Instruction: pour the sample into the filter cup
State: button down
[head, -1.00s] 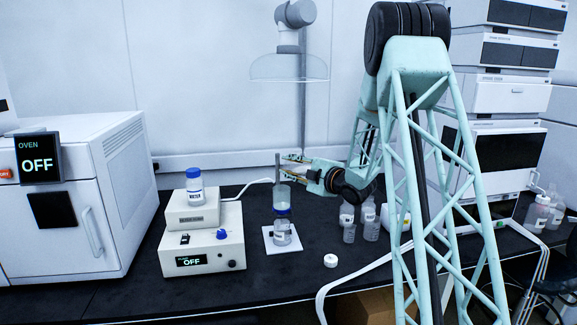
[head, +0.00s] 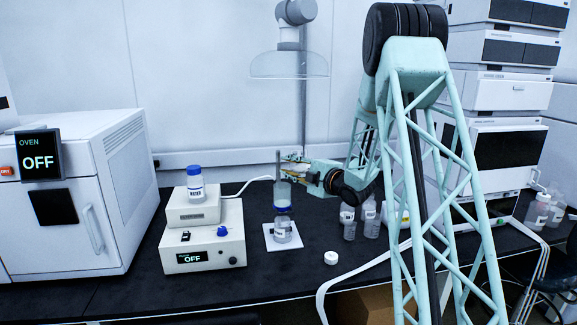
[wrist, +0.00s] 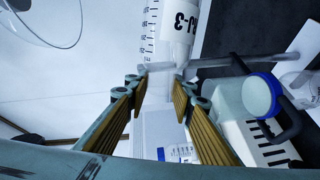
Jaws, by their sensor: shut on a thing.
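My gripper (wrist: 166,78) is shut on a clear graduated sample bottle (wrist: 182,22), with a white label ending in "-3". The bottle looks tipped well over in the wrist view; in the head view I cannot make it out clearly. The filter cup (head: 283,195) is a clear cylinder above a blue ring, on a receiving bottle beside a grey rod. My gripper (head: 290,160) is above and slightly right of the cup in the head view. The cup (wrist: 232,97) appears right of the fingers in the wrist view, with something pale inside. I cannot see a stream.
A box (head: 203,247) with an OFF display and a water bottle (head: 195,186) stand left of the filter. The oven (head: 75,225) is further left. A loose white cap (head: 331,257) lies front right. Several bottles (head: 349,222) stand right. The front bench is fairly clear.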

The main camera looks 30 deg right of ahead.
jog(key=shift+a+f+n, duration=0.1)
jog(key=shift+f+n, duration=0.2)
dwell(0.4)
jog(key=shift+a+f+n, duration=0.1)
jog(key=shift+f+n, duration=0.2)
jog(key=shift+f, duration=0.05)
jog(key=shift+f, duration=0.2)
dwell(0.3)
jog(key=shift+a+f+n, duration=0.2)
jog(key=shift+f+n, duration=0.05)
jog(key=shift+n, duration=0.35)
jog(key=shift+s, duration=0.1)
jog(key=shift+s+a+f+n+t, duration=0.1)
jog(key=shift+a+f+n+t, duration=0.1)
jog(key=shift+n, duration=0.9)
jog(key=shift+a+f+n+t, duration=0.1)
jog(key=shift+a+n, duration=0.1)
jog(key=shift+n, duration=0.9)
dwell(1.3)
jog(key=shift+r+m, duration=0.15)
jog(key=shift+m, duration=0.15)
dwell(0.4)
jog(key=shift+d+r+m+p, duration=0.15)
jog(key=shift+d+m+p, duration=0.2)
jog(key=shift+m, duration=0.55)
jog(key=shift+a, duration=0.1)
